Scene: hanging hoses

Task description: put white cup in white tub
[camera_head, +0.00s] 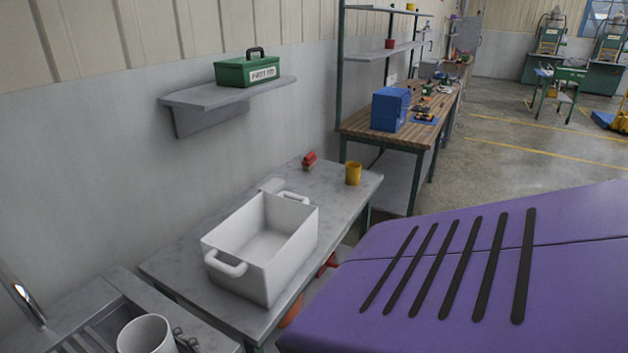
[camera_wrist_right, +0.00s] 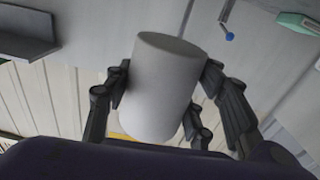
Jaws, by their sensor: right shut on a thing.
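The white tub (camera_head: 290,250) is an open rectangular box with a handle at each end, standing on the grey table. Its inside looks empty. The white cup (camera_head: 147,335) shows at the lower left of the head view, partly cut off by the bottom edge. In the right wrist view the white cup (camera_wrist_right: 163,85) fills the middle. My right gripper (camera_wrist_right: 160,100) is shut on the cup, with dark fingers on both sides of it. Parts of dark fingers show beside the cup in the head view. The cup is to the left of and nearer than the tub. My left gripper is not in view.
A yellow mug (camera_head: 353,173) and a small red-topped object (camera_head: 309,161) stand on the table behind the tub. A wall shelf (camera_head: 230,92) with a green first aid box (camera_head: 247,70) is above. A grey rack or sink (camera_head: 95,320) is at lower left.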

